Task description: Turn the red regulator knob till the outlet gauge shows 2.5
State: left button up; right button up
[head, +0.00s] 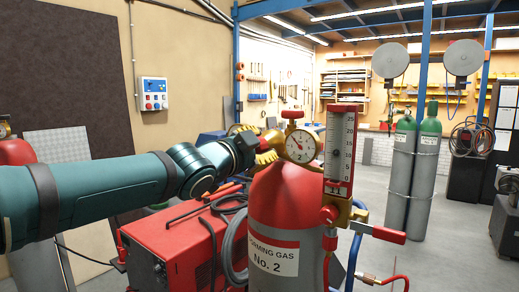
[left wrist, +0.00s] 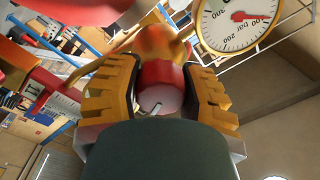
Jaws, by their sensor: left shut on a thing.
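My left gripper (head: 262,142) has its yellow fingers closed around the red regulator knob (head: 270,138) at the top of the red gas cylinder (head: 285,192). In the left wrist view the ribbed fingers (left wrist: 162,78) press on both sides of the knob (left wrist: 158,98), whose pale round face with a light mark shows between them. A round white gauge (head: 302,147) with a red needle faces the head camera; its figures are too small to read surely. A gauge marked in bar, with 100 and 200, shows in the left wrist view (left wrist: 235,22). My right gripper is not in view.
A red-framed flow tube (head: 340,150) stands close right of the gauge, with brass fittings and a red-handled part (head: 388,234) below. A red machine (head: 170,250) with grey hoses sits left of the cylinder. Two green-topped cylinders (head: 428,150) stand farther right.

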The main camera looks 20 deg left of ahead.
pick_arm(q)
jog(key=shift+r+m, duration=0.1)
jog(key=shift+m, duration=1.1)
jog(key=o, duration=1.2)
jog(key=v, duration=1.2)
